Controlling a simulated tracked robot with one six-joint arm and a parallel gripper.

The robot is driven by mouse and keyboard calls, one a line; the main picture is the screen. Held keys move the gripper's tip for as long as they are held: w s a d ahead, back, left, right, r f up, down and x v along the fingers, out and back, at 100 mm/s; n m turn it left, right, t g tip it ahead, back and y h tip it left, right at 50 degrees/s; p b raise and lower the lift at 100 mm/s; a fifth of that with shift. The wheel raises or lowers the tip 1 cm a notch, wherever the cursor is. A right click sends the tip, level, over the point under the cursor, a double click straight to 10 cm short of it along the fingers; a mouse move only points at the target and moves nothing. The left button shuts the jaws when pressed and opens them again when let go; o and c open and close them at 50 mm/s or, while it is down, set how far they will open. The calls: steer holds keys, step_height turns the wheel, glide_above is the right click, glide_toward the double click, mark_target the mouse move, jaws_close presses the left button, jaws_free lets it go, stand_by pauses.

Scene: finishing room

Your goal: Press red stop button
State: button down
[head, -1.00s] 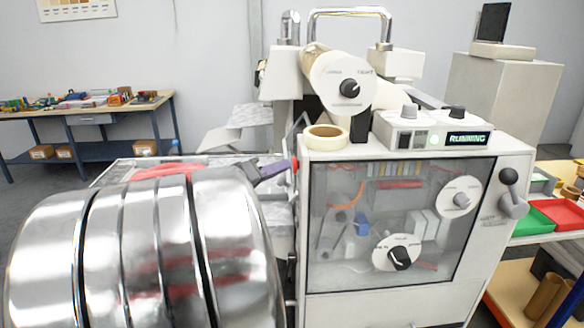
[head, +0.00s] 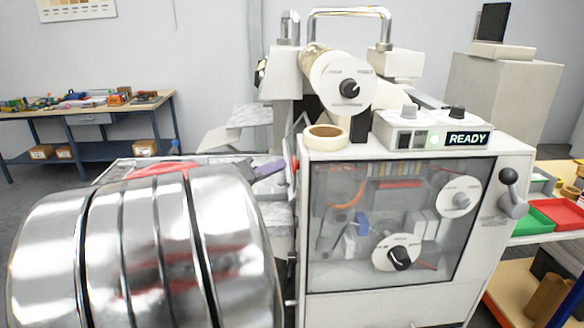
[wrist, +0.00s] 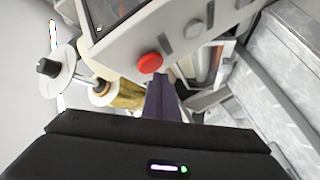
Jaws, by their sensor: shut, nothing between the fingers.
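The red stop button (wrist: 150,63) is a round red cap on a pale side panel of the machine (head: 330,300). In the head view only a small red spot of it (head: 294,164) shows at the machine's left edge. My gripper (head: 282,167) has purple fingers, shut and empty, pointing right at the button with a small gap in the head view. In the wrist view the fingers (wrist: 160,90) lie just below the button; I cannot tell the exact depth gap there. The display (head: 467,139) reads READY.
A tape roll (head: 326,138) and a switch box (head: 405,131) sit on the machine's top. A workbench (head: 90,110) stands back left, and red and green bins (head: 560,212) at the right.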

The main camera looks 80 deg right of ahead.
steer(key=shift+w, duration=0.15)
steer(key=shift+w+a, duration=0.2)
steer(key=shift+w, duration=0.6)
steer(key=shift+w+a, duration=0.2)
steer(key=shift+w, duration=0.65)
steer(key=shift+w+a, duration=0.2)
steer(key=shift+w, duration=0.6)
steer(key=shift+n, duration=0.3)
steer(key=a+f+n+t+y, duration=0.25)
steer(key=a+f+y, duration=0.3)
steer(key=f, duration=0.45)
steer(key=w+a+f+n+t+y, duration=0.1)
steer(key=w+a+f+n, duration=0.15)
steer(key=a, duration=0.25)
steer(key=w+a+f+n+t+y, duration=0.1)
steer(key=w+a+f+t, duration=0.15)
steer(key=a, duration=0.35)
steer(key=w+a+f+n+t+y, duration=0.1)
steer(key=w+a+n+t+y, duration=0.3)
steer(key=a, duration=0.6)
steer(key=w+a+f+t, duration=0.1)
steer(key=w+a, duration=0.4)
steer(key=a, duration=0.5)
steer(key=w+a+r+n+t+y, duration=0.1)
steer(key=a+r+n+t, duration=0.1)
steer(key=a, duration=0.6)
steer(key=a+r+n+t+y, duration=0.1)
steer(key=a+r+n+y, duration=0.1)
steer(key=a, duration=0.7)
steer(key=shift+w+t, duration=0.4)
